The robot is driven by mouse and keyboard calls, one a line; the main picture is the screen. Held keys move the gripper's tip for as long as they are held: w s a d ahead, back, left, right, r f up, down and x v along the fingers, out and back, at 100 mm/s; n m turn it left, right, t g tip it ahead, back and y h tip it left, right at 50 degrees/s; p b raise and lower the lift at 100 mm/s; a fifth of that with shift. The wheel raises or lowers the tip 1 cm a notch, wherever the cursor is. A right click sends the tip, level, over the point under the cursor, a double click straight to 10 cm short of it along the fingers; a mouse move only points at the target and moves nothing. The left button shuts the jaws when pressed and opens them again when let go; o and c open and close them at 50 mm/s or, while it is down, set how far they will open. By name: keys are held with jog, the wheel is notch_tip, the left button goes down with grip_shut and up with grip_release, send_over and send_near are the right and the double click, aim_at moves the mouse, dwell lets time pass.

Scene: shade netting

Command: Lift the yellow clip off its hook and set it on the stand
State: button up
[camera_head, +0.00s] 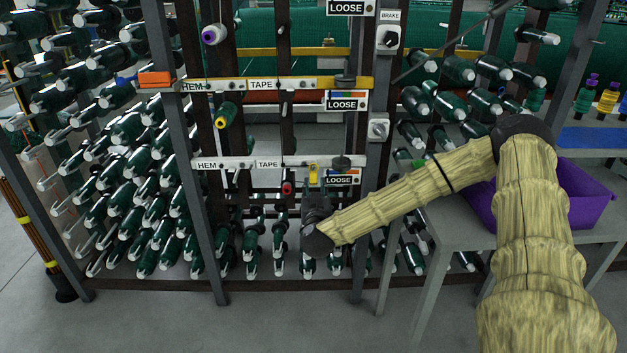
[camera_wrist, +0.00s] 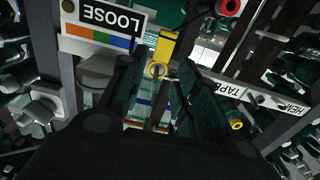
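The yellow clip (camera_head: 313,173) hangs at the lower white rail, just left of the lower LOOSE label. In the wrist view the yellow clip (camera_wrist: 167,44) has a round eye at its near end, close to the gap between my fingertips. My gripper (camera_head: 315,203) is just below the clip in the head view. In the wrist view my gripper (camera_wrist: 154,78) has its dark fingers apart, with nothing clearly held. The hook is not clearly visible. A grey round stand-like piece (camera_head: 341,162) sits above the lower LOOSE label; it also shows in the wrist view (camera_wrist: 99,66).
A red-ended spool (camera_head: 287,188) is left of the clip. Rack posts (camera_head: 377,150) and rows of green spools (camera_head: 130,200) surround the spot. A purple bin (camera_head: 580,205) stands on the grey table at right. The floor in front is clear.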

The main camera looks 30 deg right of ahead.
aim_at(314, 175)
jog(key=shift+b+x, duration=0.6)
jog(key=shift+x, duration=2.9)
jog(key=shift+w+a+r, duration=0.1)
jog(key=shift+r, duration=0.05)
jog(key=c, duration=0.5)
